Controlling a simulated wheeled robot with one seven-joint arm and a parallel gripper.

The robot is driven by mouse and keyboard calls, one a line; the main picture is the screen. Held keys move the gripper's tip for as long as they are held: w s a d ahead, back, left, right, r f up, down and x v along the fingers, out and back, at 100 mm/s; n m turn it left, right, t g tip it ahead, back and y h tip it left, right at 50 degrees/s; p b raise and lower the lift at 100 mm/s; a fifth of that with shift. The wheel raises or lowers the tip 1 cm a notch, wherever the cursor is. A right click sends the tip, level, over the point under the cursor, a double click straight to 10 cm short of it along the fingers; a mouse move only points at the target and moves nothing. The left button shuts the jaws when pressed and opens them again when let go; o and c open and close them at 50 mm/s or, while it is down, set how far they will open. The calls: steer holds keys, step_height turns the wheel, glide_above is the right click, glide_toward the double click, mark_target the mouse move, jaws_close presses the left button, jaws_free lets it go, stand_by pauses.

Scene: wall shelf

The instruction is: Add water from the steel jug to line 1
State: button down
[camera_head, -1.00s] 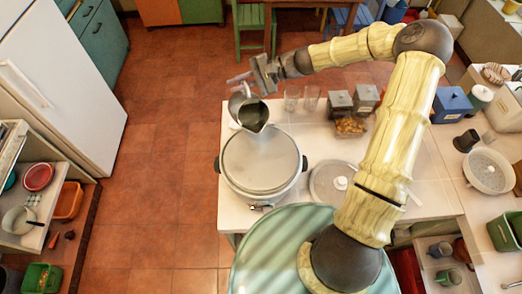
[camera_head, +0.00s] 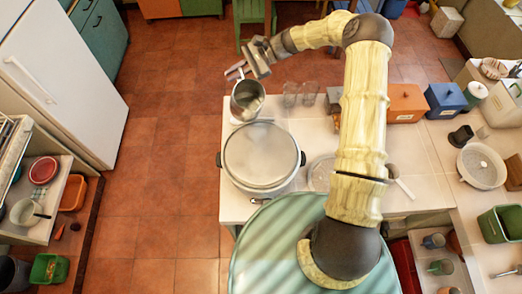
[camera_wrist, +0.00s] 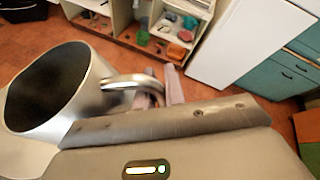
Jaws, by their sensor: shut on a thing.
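The steel jug (camera_head: 247,98) is nearly upright just behind the large pot, over the far left part of the white counter. My gripper (camera_head: 238,73) is shut on the jug's handle. In the wrist view the jug (camera_wrist: 75,112) fills the left side, its mouth dark inside, with the handle at my gripper (camera_wrist: 160,92). I cannot tell the water level in the jug. The large round pot (camera_head: 261,190) stands on the counter in front of the jug. Its top shows a pale grey, hazy surface; no level lines can be made out.
A round lid (camera_head: 320,172) lies right of the pot, partly behind my arm. Two clear glasses (camera_head: 290,94) stand right of the jug. An orange box (camera_head: 406,103), a blue box (camera_head: 445,100) and a white colander (camera_head: 483,168) are further right. Floor is open at left.

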steer(key=shift+w+a+f+m+g+b, duration=0.25)
steer(key=shift+w+f+m+g+b, duration=0.35)
steer(key=shift+w+f+m, duration=0.25)
steer(key=shift+w+a+f+m+g+b, duration=0.2)
steer(key=shift+w+f+m+g+b, duration=0.35)
steer(key=shift+w+f+m, duration=0.3)
steer(key=shift+d, duration=0.1)
